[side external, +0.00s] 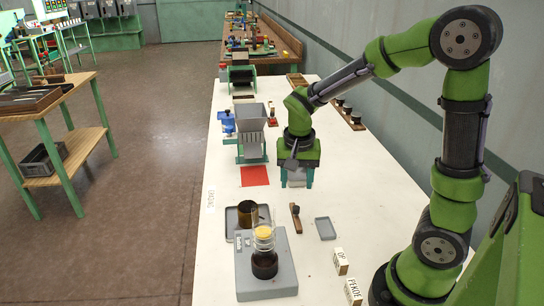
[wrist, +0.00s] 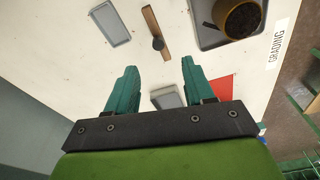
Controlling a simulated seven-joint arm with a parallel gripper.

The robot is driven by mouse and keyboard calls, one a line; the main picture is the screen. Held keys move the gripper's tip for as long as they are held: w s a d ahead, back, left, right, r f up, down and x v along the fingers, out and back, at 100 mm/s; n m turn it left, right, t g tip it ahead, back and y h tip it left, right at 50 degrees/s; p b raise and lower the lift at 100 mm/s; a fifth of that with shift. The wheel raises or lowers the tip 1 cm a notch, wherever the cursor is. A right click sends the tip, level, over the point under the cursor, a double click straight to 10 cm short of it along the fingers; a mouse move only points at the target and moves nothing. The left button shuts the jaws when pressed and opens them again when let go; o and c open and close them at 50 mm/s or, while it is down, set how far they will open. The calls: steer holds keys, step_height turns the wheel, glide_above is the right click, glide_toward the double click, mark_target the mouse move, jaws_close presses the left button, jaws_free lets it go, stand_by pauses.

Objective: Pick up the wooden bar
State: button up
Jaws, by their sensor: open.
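The wooden bar (side external: 295,219), brown and narrow with a dark round knob on it, lies on the white table in front of my gripper in the side view. In the wrist view the bar (wrist: 151,20) lies beyond the fingertips, with its knob end nearest them. My gripper (side external: 297,182) points down over the table, its green fingers apart. In the wrist view my gripper (wrist: 157,66) has no bar between its fingers; a grey object (wrist: 166,97) shows behind the gap, and I cannot tell its height.
A small grey tray (side external: 326,229) lies right of the bar. Left of it, a dark tin (side external: 247,215) stands on a larger tray. A grey scale (side external: 266,284) with a glass jar is nearer the camera. A red sheet (side external: 254,176) and grey hopper (side external: 251,118) lie left of my gripper.

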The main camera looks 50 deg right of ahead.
mark_target(296, 208)
steer(key=f, duration=0.6)
steer(key=shift+w+d+f, duration=0.15)
steer(key=shift+d+f, duration=0.05)
steer(key=shift+d, duration=0.15)
steer(key=shift+w+d+f, duration=0.1)
steer(key=shift+d+f, duration=0.15)
steer(key=shift+f, duration=1.05)
steer(key=shift+w+d+f, duration=0.1)
steer(key=shift+d+f, duration=0.1)
steer(key=shift+f, duration=1.1)
jaws_close()
